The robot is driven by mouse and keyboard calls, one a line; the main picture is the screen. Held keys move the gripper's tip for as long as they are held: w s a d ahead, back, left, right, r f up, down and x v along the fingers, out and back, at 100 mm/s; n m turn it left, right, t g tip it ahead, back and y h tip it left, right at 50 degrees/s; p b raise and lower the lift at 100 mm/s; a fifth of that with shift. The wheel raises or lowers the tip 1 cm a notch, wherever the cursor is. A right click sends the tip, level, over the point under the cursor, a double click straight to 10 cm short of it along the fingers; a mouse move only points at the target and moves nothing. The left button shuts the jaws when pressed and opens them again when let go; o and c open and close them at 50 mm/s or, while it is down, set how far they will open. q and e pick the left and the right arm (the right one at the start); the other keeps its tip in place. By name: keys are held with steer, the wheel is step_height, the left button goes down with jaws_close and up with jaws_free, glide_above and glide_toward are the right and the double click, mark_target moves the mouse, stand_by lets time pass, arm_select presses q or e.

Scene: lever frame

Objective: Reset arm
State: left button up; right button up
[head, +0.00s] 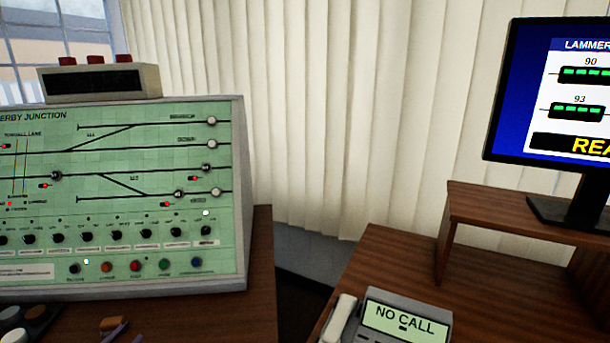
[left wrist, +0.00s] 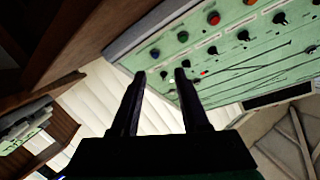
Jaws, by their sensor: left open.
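My left gripper (left wrist: 160,74) shows in the left wrist view, its two dark fingers apart with nothing between them. In the head view the panel (head: 120,190) stands upright at left, with track lines, a row of black knobs and a row of coloured buttons. I cannot make out either gripper clearly in the head view. My right gripper is not in view.
A grey box with red buttons (head: 100,82) sits on the panel. A desk phone (head: 400,318) reading "NO CALL" is on the right wooden desk, below a monitor (head: 555,95) on a riser (head: 500,208). A gap separates the desks; pale curtains (head: 320,110) hang behind.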

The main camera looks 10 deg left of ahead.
arm_select(q)
steer(key=s+d+f+n+g, duration=0.2)
steer(key=s+f+g, duration=0.25)
steer(key=f, duration=0.95)
steer(key=s+d+f+n+g, duration=0.1)
steer(key=s+d+f+g, duration=0.15)
steer(key=s+f, duration=0.75)
steer(key=s+d+f+g+h, duration=0.1)
steer(key=s+d+f+g, duration=0.3)
steer(key=s+d+f, duration=0.4)
steer(key=s+d+f+m+g, duration=0.1)
steer(key=s+d+f+g, duration=0.3)
steer(key=s+d+f, duration=0.4)
step_height(320, 180, down, 6)
steer(key=shift+d+r+h, duration=0.2)
steer(key=shift+d+h, duration=0.2)
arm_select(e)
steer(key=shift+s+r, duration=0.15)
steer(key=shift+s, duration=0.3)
